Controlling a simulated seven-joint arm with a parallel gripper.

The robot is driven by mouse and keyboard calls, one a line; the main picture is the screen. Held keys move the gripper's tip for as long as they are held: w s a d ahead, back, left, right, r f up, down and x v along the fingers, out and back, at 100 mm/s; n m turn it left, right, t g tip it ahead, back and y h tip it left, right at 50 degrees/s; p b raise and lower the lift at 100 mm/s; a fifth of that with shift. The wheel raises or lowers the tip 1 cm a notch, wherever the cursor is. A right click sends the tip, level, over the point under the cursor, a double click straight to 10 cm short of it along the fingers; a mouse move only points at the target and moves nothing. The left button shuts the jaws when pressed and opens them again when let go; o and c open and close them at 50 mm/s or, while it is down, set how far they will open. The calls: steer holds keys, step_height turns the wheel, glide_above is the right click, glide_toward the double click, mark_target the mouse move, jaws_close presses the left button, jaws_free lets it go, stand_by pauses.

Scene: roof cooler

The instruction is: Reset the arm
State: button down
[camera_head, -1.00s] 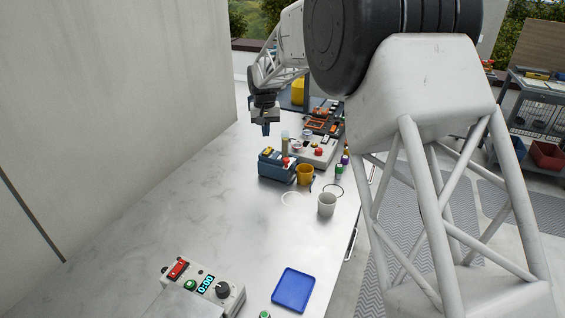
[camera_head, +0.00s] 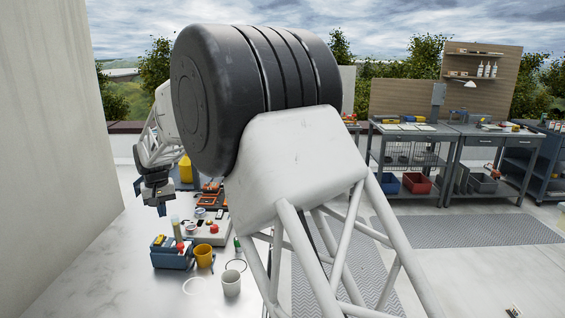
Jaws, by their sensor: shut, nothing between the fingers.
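My gripper (camera_head: 162,209) hangs from my arm at the left of the head view, pointing down over the far part of the table. It is small in the picture; its fingers are together with nothing seen between them. It is above and left of a blue device (camera_head: 172,258) with a yellow and a red part on top, and apart from it. My large arm links fill the middle of the view and hide part of the table's right side.
A yellow cup (camera_head: 204,257) and a white cup (camera_head: 231,283) stand right of the blue device. A pale device (camera_head: 208,234) and orange-black trays (camera_head: 207,198) lie behind. A pale wall (camera_head: 50,130) bounds the left. Grey workbenches (camera_head: 415,135) stand far right, across open floor.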

steer(key=s+d+r+m+t, duration=0.1)
steer(key=s+d+r, duration=0.45)
steer(key=d, duration=0.65)
steer(key=s+d+r+m, duration=0.1)
steer(key=s+d+r, duration=0.3)
steer(key=d+r, duration=0.5)
steer(key=s+d+r+m+t, duration=0.1)
steer(key=s+d+r, duration=0.3)
steer(key=d, duration=1)
steer(key=s+d+m+t, duration=0.1)
steer(key=s+d, duration=0.8)
steer(key=s, duration=0.2)
steer(key=s+d+m+t, duration=0.1)
steer(key=s+d+t, duration=0.1)
steer(key=s+d, duration=0.9)
steer(key=s+d+f, duration=0.3)
steer(key=s, duration=0.8)
step_height(320, 180, down, 10)
steer(key=w+m+g, duration=0.1)
steer(key=w+g, duration=0.1)
steer(key=shift+r+g, duration=0.25)
steer(key=shift+g, duration=0.05)
